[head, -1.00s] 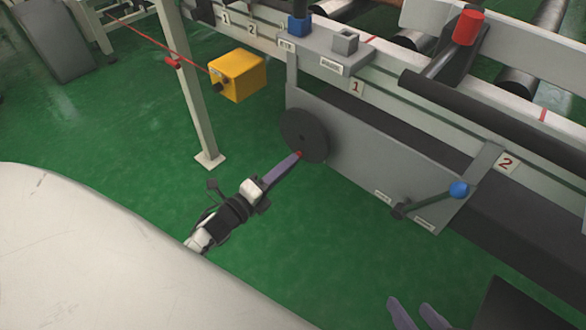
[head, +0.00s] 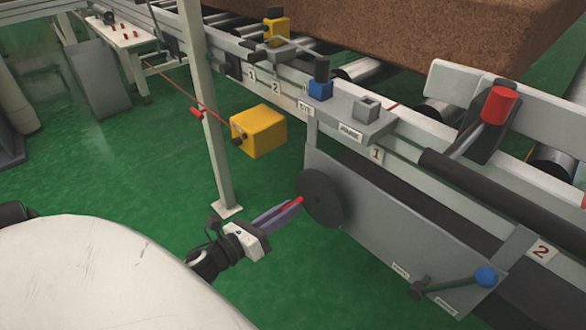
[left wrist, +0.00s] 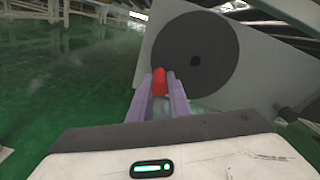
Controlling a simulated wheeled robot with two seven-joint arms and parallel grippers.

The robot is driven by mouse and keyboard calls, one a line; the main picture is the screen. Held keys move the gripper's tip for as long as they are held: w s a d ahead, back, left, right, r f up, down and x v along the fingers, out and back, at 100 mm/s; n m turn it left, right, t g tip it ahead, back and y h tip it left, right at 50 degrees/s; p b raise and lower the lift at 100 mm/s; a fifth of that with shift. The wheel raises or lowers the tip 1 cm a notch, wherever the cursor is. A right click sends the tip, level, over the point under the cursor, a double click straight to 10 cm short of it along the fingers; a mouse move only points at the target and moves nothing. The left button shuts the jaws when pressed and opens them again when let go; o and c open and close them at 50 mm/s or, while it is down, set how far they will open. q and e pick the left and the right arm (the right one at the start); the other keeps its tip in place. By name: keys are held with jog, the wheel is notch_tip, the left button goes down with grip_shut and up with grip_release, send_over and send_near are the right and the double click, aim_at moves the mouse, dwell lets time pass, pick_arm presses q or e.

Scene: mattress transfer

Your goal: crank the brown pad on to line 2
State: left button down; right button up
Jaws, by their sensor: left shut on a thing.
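The brown pad (head: 450,30) is a thick, coarse block on the rollers at the top right; its far parts are cut off. A dark crank wheel (head: 326,200) is on a grey panel below the rail and shows large in the left wrist view (left wrist: 205,55). Its red handle (left wrist: 159,83) sits at the wheel's left side. My left gripper (head: 283,212) is shut on this handle, with a purple finger on either side. A red 2 plate (head: 541,250) is on the rail at right, a red 1 plate (head: 376,155) nearer the middle. My right gripper is out of view.
A blue-knobbed lever (head: 486,277) is at the panel's lower right. A red-capped lever (head: 500,105) stands on the rail. A yellow box (head: 258,131) hangs beside a pale post (head: 212,120). Green floor is open at left.

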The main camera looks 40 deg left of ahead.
pick_arm(q)
jog(key=shift+a+r+m, duration=0.25)
jog(key=shift+r+m, duration=0.05)
jog(key=shift+m, duration=0.2)
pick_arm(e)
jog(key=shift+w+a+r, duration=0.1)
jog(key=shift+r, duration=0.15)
pick_arm(q)
jog(key=c, duration=1.6)
grip_release()
jog(key=shift+c, duration=0.2)
jog(key=s+a+p, duration=0.1)
jog(key=s, duration=0.9)
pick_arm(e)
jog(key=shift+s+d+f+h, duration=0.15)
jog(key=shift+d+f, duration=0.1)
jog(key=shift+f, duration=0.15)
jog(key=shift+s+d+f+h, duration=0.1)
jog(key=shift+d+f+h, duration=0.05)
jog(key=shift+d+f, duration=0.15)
pick_arm(q)
jog(key=shift+s, duration=0.1)
